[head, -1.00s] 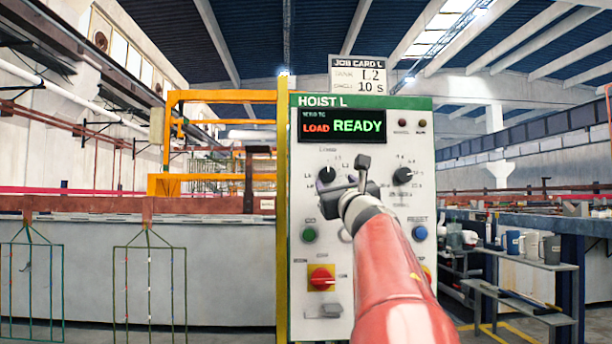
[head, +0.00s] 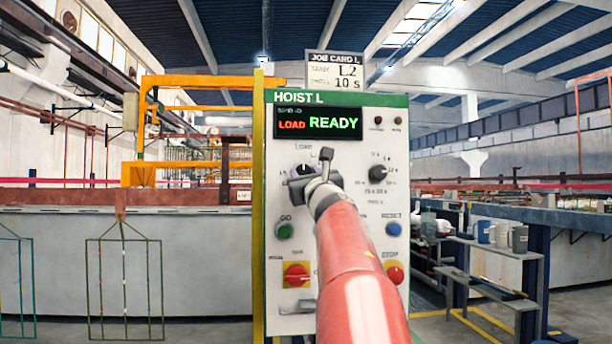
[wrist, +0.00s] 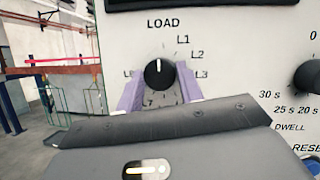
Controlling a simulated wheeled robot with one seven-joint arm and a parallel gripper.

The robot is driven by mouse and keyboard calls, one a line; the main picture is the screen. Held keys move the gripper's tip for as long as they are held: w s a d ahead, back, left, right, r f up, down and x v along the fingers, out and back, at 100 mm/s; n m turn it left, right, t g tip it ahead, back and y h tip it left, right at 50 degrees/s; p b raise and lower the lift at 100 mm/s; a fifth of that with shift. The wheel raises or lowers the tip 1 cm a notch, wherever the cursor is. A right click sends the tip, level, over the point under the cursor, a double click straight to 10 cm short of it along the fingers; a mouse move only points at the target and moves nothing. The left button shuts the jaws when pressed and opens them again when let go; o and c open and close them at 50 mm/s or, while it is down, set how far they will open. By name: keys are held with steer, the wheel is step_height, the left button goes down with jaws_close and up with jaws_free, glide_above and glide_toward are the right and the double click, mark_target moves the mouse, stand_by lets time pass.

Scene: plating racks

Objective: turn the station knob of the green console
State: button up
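The green-topped console HOIST L (head: 345,98) stands ahead. Its black station knob (wrist: 158,75) has its white mark pointing up at LOAD in the wrist view, with L1, L2 and L3 printed clockwise from there. My gripper (wrist: 159,92) is open, with one lilac finger at each side of the knob; whether they touch it I cannot tell. In the head view my gripper (head: 306,184) partly covers the station knob (head: 303,170). The display (head: 318,123) reads LOAD READY. The job card (head: 334,70) reads L2, 10 s.
The dwell knob (head: 378,173) sits right of my gripper. Below are the green GO button (head: 284,230), blue RESET button (head: 393,229), a red rotary switch (head: 296,273) and the red STOP button (head: 393,273). A bench with mugs (head: 502,235) stands at the right.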

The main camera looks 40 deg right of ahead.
steer(key=shift+c, duration=0.9)
steer(key=shift+a+f+m+b, duration=0.1)
steer(key=shift+m+b, duration=0.3)
steer(key=shift+m, duration=0.1)
steer(key=m+g+h+b, duration=0.1)
steer(key=m+h, duration=0.1)
steer(key=m, duration=0.1)
steer(key=m+h+b, duration=0.1)
steer(key=m+b, duration=0.1)
steer(key=m, duration=0.1)
steer(key=shift+w+a+m+g+h, duration=0.15)
steer(key=shift+a+m+g+h, duration=0.05)
steer(key=shift+m+g+h, duration=0.2)
steer(key=m+g+h, duration=0.1)
steer(key=m, duration=0.1)
steer(key=m+g+h+b, duration=0.1)
steer(key=m, duration=0.2)
steer(key=shift+m+g+h, duration=0.6)
steer(key=shift+m+g, duration=0.4)
steer(key=shift+m, duration=1.2)
